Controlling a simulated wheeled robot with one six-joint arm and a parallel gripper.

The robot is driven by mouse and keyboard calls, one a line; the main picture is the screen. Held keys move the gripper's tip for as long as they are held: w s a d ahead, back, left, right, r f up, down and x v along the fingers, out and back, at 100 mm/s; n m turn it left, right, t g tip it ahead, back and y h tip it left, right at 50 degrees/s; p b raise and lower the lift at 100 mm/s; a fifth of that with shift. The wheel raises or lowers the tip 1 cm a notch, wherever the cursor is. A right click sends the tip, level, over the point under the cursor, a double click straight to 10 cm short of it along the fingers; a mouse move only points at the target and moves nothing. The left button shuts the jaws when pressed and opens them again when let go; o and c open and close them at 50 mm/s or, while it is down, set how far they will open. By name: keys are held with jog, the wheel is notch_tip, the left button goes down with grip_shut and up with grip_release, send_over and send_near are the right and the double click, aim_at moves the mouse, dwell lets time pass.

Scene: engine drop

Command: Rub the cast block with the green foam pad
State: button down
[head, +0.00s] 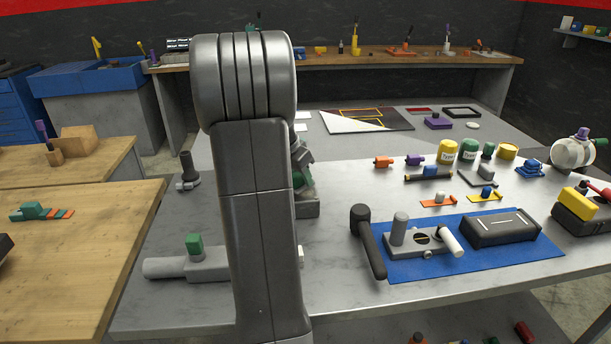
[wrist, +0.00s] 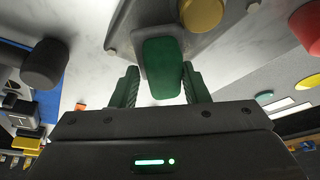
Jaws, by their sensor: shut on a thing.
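My gripper (wrist: 160,92) is shut on the green foam pad (wrist: 163,70), which sits between its two green ribbed fingers in the wrist view. Beyond the pad is a grey metal piece (wrist: 125,32) with bolts and a yellow round part; it may be the cast block. I cannot tell whether the pad touches it. In the head view my gripper (head: 303,178) is mostly hidden behind my arm. A grey block (head: 307,207) shows just below it, also partly hidden.
A blue mat (head: 400,272) at right holds a grey part with cylinders (head: 415,240) and a dark rectangular block (head: 500,228). A black mallet (head: 368,240) lies at its left edge. A grey part with a green top (head: 194,246) lies left of my arm. Jars stand at the back.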

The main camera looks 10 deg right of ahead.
jog(key=c, duration=2.2)
grip_release()
jog(key=shift+w+a+r, duration=0.3)
jog(key=shift+a+r, duration=0.3)
jog(key=shift+a, duration=0.2)
jog(key=shift+a+f, duration=0.15)
jog(key=shift+a, duration=0.85)
jog(key=shift+f, duration=0.1)
jog(key=shift+s+f, duration=0.1)
jog(key=shift+s, duration=0.05)
jog(key=shift+d, duration=0.35)
jog(key=shift+r+p, duration=0.3)
jog(key=shift+r, duration=0.15)
jog(key=shift+d+r, duration=0.2)
jog(key=shift+d, duration=2.65)
jog(key=shift+w, duration=0.2)
